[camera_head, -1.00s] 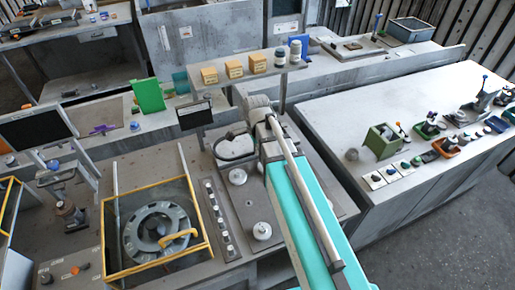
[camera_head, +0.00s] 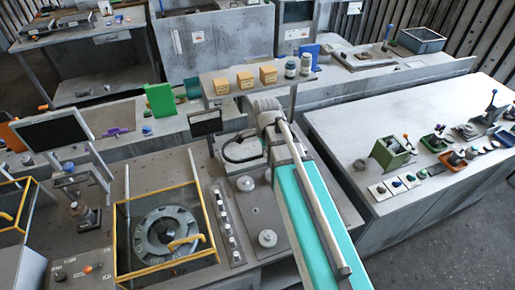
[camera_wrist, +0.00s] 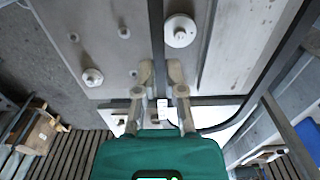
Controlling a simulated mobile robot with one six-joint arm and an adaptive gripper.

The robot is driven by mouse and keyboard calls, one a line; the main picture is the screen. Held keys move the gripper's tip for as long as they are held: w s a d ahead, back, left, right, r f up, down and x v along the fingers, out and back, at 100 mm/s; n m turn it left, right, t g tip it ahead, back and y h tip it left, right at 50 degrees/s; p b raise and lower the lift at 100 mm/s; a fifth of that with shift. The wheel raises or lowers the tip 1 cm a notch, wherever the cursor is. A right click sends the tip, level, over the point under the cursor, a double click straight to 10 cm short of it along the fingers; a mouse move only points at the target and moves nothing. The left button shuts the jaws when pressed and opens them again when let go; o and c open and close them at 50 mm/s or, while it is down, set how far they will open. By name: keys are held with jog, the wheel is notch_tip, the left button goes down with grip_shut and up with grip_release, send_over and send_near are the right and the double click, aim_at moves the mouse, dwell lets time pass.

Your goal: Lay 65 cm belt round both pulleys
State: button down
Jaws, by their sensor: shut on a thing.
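The belt is a thin black loop. In the wrist view its near run (camera_wrist: 157,35) passes between the fingertips of my gripper (camera_wrist: 160,78), which is shut on it. The rest curves round at the right. A pale pulley disc (camera_wrist: 180,30) sits on the grey plate just right of this run, and the belt is not round it. In the head view the two pale pulleys, the far one (camera_head: 245,183) and the near one (camera_head: 267,239), stand on the plate. The dark loop (camera_head: 226,152) shows beyond the far pulley. My arm hides my gripper there.
A row of small knobs (camera_head: 227,226) and a yellow-framed guard around a round housing (camera_head: 165,233) lie left of the pulleys. A shelf with boxes (camera_head: 245,80) stands behind. A green box (camera_head: 391,152) and several small items occupy the right bench.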

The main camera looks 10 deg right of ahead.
jog(key=shift+f, duration=0.1)
notch_tip(320, 180, down, 8)
jog(key=b, duration=0.8)
jog(key=shift+s, duration=0.15)
